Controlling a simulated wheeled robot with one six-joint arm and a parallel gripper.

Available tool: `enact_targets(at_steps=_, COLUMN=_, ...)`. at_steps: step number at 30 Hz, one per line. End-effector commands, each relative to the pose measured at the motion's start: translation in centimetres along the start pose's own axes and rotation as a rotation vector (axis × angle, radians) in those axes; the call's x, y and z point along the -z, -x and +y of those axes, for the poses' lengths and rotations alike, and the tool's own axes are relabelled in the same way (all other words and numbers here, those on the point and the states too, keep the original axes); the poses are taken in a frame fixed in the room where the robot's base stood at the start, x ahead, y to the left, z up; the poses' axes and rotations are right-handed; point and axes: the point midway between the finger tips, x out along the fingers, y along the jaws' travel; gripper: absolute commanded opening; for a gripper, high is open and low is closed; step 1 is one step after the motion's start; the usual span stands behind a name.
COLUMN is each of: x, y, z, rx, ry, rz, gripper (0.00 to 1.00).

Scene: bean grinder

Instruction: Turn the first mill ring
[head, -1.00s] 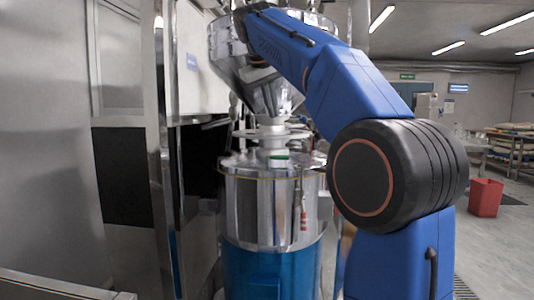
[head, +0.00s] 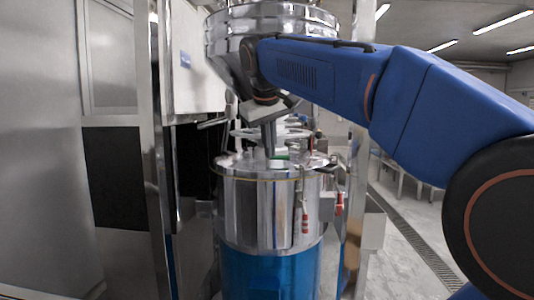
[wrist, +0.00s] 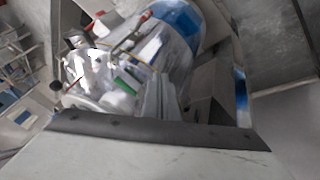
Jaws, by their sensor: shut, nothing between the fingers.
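The bean grinder (head: 258,215) is a steel drum with a blue lower part and a steel hopper (head: 235,35) above it. The pale mill ring (head: 240,134) lies flat around the neck between hopper and drum lid, partly hidden by my gripper. A green mark (head: 281,157) sits just below it. My gripper (head: 270,156) is shut and empty, pointing down in front of the ring, close to the lid. I cannot tell whether it touches the ring. In the wrist view the tilted grinder (wrist: 165,48) shows beyond my fingers (wrist: 158,98), with the ring (wrist: 88,72) at left.
A steel frame post (head: 160,150) and cabinet stand close on the left. Red-handled clamps (head: 304,220) hang on the drum's side. Another steel post (head: 357,190) stands at right. Open floor with a drain channel (head: 415,240) lies beyond it.

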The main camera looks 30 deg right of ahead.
Motion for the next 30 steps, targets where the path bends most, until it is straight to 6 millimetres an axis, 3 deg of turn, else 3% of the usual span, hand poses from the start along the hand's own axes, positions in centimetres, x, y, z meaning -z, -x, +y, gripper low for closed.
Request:
enact_targets(at_steps=6, x=-1.3, y=-0.6, z=-0.6, rx=0.013, ry=-0.002, rz=0.002, gripper=0.00)
enact_targets(at_steps=10, x=-0.3, y=-0.4, z=1.0, rx=-0.003, ry=-0.069, rz=0.009, gripper=0.00)
enact_targets(at_steps=14, x=2.4, y=0.5, z=5.7, rx=-0.051, ry=-0.250, rz=0.032, gripper=0.00)
enact_targets(at_steps=21, x=6.5, y=2.8, z=16.4, rx=-0.154, ry=-0.642, rz=0.102, gripper=0.00)
enact_targets(at_steps=25, x=7.2, y=3.6, z=20.2, rx=-0.188, ry=-0.778, rz=0.133, gripper=0.00)
enact_targets(at_steps=30, x=7.5, y=3.8, z=22.1, rx=-0.206, ry=-0.845, rz=0.149, gripper=0.00)
